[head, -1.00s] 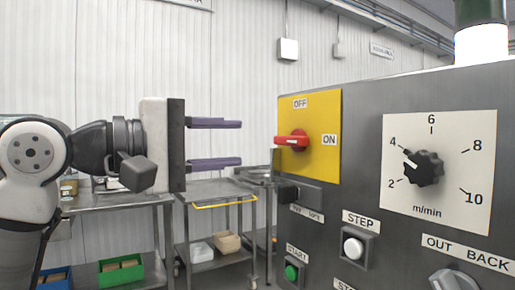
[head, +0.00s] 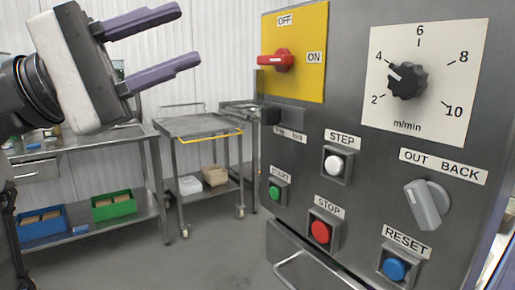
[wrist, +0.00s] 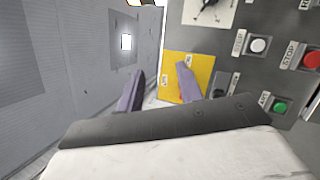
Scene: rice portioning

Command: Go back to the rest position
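My gripper (head: 166,46) is at the upper left of the head view, tilted up to the right. Its two purple fingers are spread apart with nothing between them. In the wrist view the fingers (wrist: 160,92) also stand apart and empty, with the yellow switch plate behind them. The grey control panel (head: 300,128) fills the right of the head view, apart from my gripper. The speed dial (head: 407,80) points near 4. The OUT/BACK selector (head: 427,204) is upright and slightly tilted.
Behind are a steel table (head: 100,141) with a blue bin (head: 42,228) and a green bin (head: 114,205) on its lower shelf, and a wheeled cart (head: 200,126) with a yellow handle. Below the panel is a handle bar (head: 310,265). Open floor lies between.

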